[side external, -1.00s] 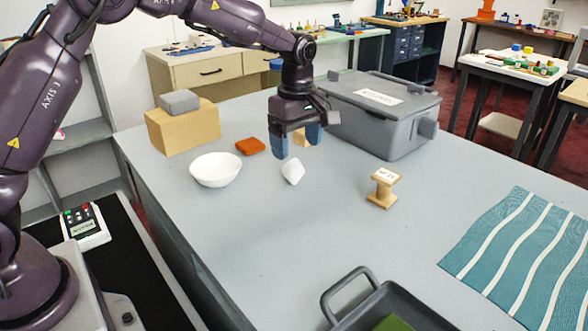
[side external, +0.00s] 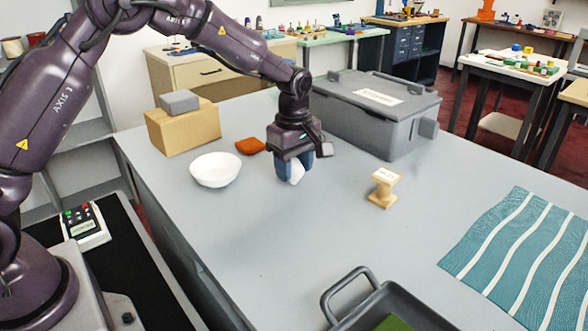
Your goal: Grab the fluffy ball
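A small white lump (side external: 297,173) is low between the two blue fingers of my gripper (side external: 294,166), at the counter top. It looks angular rather than round, and I cannot make out fluff on it. The fingers sit close on both its sides and cover part of it; they look shut on it. Whether it touches the counter is hard to tell. No other thing in view is clearly a fluffy ball.
A white bowl (side external: 215,170) and a rust-orange pad (side external: 250,146) are left of my gripper. A grey lidded case (side external: 385,130) stands behind right, a wooden spool (side external: 384,188) to the right. A striped teal cloth (side external: 520,255) and dark tray (side external: 358,318) lie nearer. The counter's middle is clear.

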